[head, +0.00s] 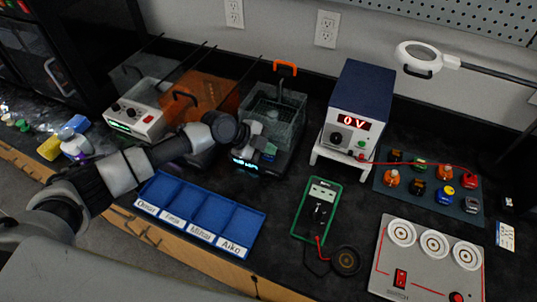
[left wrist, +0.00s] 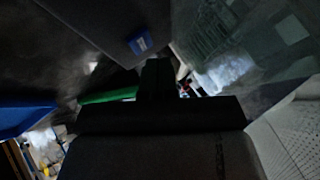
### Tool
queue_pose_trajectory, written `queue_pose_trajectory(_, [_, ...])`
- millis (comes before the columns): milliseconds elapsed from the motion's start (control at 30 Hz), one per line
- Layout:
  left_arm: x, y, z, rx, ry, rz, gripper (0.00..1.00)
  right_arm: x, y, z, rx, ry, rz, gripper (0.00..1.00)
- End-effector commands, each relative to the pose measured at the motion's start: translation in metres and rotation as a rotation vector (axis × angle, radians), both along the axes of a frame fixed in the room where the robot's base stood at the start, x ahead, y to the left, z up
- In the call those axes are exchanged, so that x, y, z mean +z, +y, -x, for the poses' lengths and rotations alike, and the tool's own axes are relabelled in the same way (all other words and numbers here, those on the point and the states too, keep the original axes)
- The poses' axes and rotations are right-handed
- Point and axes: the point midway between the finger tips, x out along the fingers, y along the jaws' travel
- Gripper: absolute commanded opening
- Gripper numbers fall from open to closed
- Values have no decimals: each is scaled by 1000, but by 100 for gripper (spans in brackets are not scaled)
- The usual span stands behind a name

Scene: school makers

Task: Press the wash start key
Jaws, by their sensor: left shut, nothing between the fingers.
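A wash unit with a clear tank (head: 283,112) and an orange handle (head: 285,69) stands at the back middle of the bench. Its lit front display (head: 244,163) glows pale blue at the base. My left arm comes in from the left, and its gripper (head: 265,150) is shut and empty in front of the tank, close to the front panel. The start key cannot be made out; the gripper covers part of the panel. The left wrist view is dark: the shut fingers (left wrist: 155,80) show in the middle, and contact cannot be told. My right gripper is not in view.
A blue tray with name labels (head: 197,212) lies in front of the unit. A white control box (head: 135,119) and an orange tank (head: 208,95) stand left. A power supply reading 0 V (head: 354,115) stands right. A green multimeter (head: 318,208) lies before it.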

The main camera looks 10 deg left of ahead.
Motion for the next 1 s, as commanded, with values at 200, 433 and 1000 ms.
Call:
queue_pose_trajectory(200, [2, 0, 0, 1, 1, 0, 0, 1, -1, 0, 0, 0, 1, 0])
queue_pose_trajectory(433, [21, 0, 0, 1, 0, 1, 0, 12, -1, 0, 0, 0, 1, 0])
queue_pose_trajectory(1000, [60, 0, 0, 1, -1, 0, 0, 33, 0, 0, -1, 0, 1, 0])
